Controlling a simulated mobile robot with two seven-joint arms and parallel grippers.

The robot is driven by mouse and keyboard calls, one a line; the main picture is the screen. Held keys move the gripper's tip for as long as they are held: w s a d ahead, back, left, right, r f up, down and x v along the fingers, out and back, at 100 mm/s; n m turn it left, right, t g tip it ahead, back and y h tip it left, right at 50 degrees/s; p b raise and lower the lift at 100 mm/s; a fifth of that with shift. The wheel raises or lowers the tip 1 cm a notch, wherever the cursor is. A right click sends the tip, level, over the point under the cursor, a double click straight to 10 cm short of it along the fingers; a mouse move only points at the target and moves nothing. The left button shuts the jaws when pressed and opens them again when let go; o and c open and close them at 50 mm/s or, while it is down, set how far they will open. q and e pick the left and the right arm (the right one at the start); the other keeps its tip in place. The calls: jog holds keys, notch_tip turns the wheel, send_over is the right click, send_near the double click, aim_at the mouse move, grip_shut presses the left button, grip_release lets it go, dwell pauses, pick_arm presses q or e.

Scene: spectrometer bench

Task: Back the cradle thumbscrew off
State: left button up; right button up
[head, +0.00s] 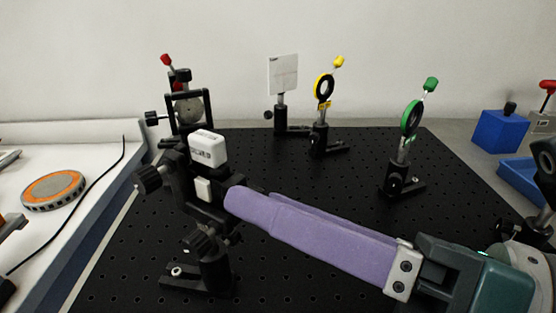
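The black cradle (180,172) stands on a post and base at the left of the perforated board, with a white labelled block (208,148) on top. A black ribbed knob (150,178) sticks out at its left side; I take it for the thumbscrew, though I cannot be sure. Another black knob (200,243) is lower, at the post. My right gripper (236,198) reaches in from the lower right, its long purple fingers close together and their tips at the cradle's right side. What lies between or behind the tips is hidden. My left gripper is not in view.
Behind the cradle stands a framed optic (188,108) with a red knob. A white screen (283,75), a yellow ring mount (323,89) and a green ring mount (411,119) stand farther back. Blue containers (500,131) are at right. An orange-grey disc (53,190) and cable lie left.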

jog(key=b+v, duration=0.4)
jog(key=v, duration=0.6)
dwell(0.5)
